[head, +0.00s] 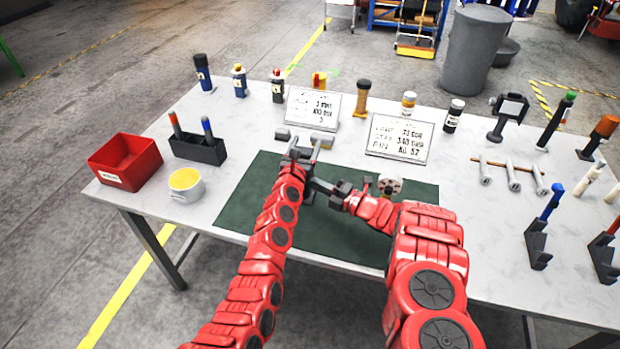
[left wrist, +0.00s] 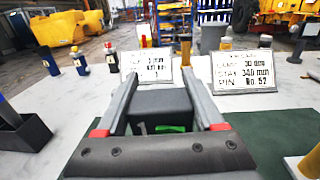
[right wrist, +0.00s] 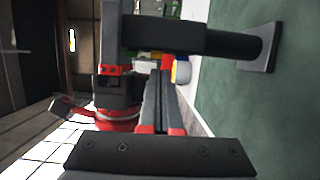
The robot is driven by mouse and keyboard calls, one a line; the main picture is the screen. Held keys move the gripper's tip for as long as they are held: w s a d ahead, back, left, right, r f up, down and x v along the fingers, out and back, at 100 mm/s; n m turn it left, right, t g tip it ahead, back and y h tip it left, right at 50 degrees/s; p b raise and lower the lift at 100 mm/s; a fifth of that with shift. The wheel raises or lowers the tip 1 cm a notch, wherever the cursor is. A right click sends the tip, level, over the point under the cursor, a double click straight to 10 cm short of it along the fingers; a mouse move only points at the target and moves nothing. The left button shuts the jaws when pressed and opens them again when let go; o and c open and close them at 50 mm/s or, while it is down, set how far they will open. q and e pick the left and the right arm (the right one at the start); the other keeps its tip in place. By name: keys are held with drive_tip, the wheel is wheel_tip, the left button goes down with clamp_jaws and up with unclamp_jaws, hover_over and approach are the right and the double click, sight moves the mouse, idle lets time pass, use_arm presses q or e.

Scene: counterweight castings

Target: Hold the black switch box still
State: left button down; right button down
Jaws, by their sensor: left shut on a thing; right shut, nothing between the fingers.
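The black switch box (left wrist: 160,98) is between the two fingers of my left gripper (left wrist: 165,88) in the left wrist view. In the head view my left gripper (head: 304,146) is over the back part of the green mat; the box is hard to make out there. My right gripper (right wrist: 160,78) is shut and empty. In the head view the right gripper (head: 314,186) points left, close in front of the left gripper; I cannot tell whether it touches anything.
Two white sign plates (head: 312,108) (head: 400,138) stand behind the green mat (head: 262,200). A red bin (head: 125,160), a yellow-filled cup (head: 186,184) and a dark pen holder (head: 198,148) are at left. The mat's front left is clear.

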drive_tip(key=shift+w+a, duration=0.1)
drive_tip(key=shift+w, duration=0.5)
drive_tip(key=shift+w+a, duration=0.15)
drive_tip(key=shift+w, duration=0.1)
drive_tip(key=shift+s, duration=0.15)
idle(0.3)
